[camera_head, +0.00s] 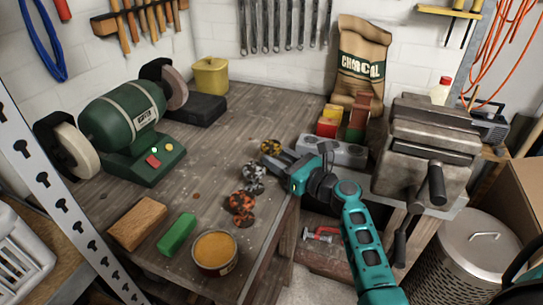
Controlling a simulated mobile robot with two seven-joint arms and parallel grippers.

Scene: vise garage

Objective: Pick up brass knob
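The brass knob (271,146) is a small, round, yellowish thing with dark patches on the wooden workbench (225,125), near the bench's middle. My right gripper (274,157) reaches in from the lower right, low over the bench. Its two grey fingers look spread apart, with the knob just beyond their tips. I cannot tell whether they touch it. A grey-and-black knob (254,171) and an orange-and-black knob (240,202) lie nearer the front, left of the gripper. My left gripper is out of view.
A green bench grinder (126,117) stands at the left and a metal vise (428,145) at the right. A grey block with round holes (332,150) sits behind my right gripper. A round tin (215,252), a green block (177,234) and a wooden block (137,223) are in front.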

